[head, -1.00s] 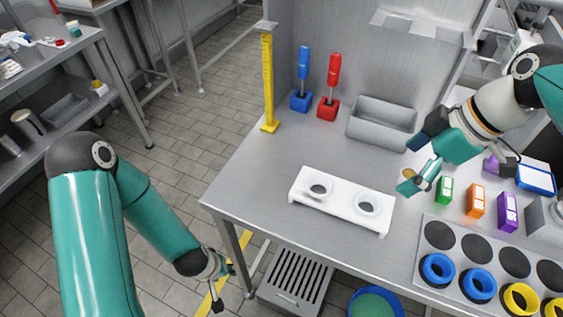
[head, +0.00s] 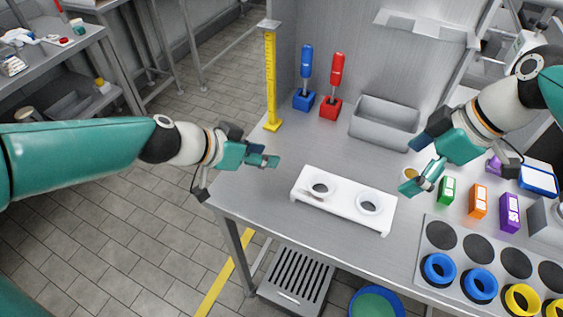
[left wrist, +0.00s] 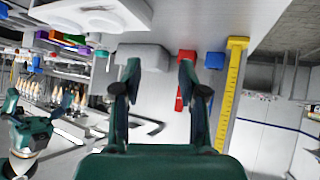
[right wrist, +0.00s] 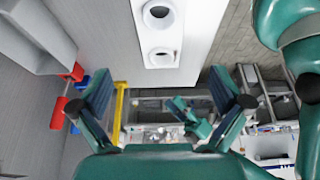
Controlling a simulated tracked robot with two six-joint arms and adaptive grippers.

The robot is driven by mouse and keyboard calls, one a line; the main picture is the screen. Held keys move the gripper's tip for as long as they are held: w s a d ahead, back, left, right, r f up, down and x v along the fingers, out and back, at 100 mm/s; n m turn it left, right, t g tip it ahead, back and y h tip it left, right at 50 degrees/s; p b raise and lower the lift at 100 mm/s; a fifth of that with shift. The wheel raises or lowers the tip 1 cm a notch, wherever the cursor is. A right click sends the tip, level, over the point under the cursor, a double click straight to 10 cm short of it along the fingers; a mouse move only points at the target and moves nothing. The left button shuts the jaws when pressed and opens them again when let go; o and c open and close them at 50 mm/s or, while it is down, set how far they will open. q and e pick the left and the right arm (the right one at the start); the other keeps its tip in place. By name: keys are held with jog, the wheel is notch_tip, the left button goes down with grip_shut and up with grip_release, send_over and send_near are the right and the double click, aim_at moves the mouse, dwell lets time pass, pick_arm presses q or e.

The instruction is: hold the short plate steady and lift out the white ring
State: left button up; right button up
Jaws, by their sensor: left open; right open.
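The short plate (head: 343,203) is a white raised bar on the steel table, with two round openings. A white ring (head: 369,212) sits at its right opening, and a similar white rim (head: 313,194) shows at the left one. The plate also shows in the right wrist view (right wrist: 180,40) and partly at the top of the left wrist view (left wrist: 125,10). My left gripper (head: 270,161) is open and empty, left of the plate above the table. My right gripper (head: 413,187) is open and empty, just right of the plate. Neither touches the plate.
A yellow ruler post (head: 270,80), blue (head: 304,100) and red (head: 330,107) handled tools and a grey bin (head: 384,125) stand behind. Coloured boxes (head: 478,200) and a tray with blue and yellow rings (head: 428,295) lie right. The table left of the plate is clear.

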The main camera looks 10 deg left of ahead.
aim_at(362, 198)
pick_arm(q)
jog(key=s+d+r+m+g+h, duration=0.1)
jog(key=s+d+r+m, duration=0.1)
jog(key=s+d+m, duration=0.2)
jog(key=shift+d+r+m+g+h, duration=0.35)
jog(key=shift+d+m+g+h, duration=0.05)
jog(key=shift+d, duration=0.15)
pick_arm(e)
jog(key=x, duration=1.7)
jog(key=shift+r, duration=0.1)
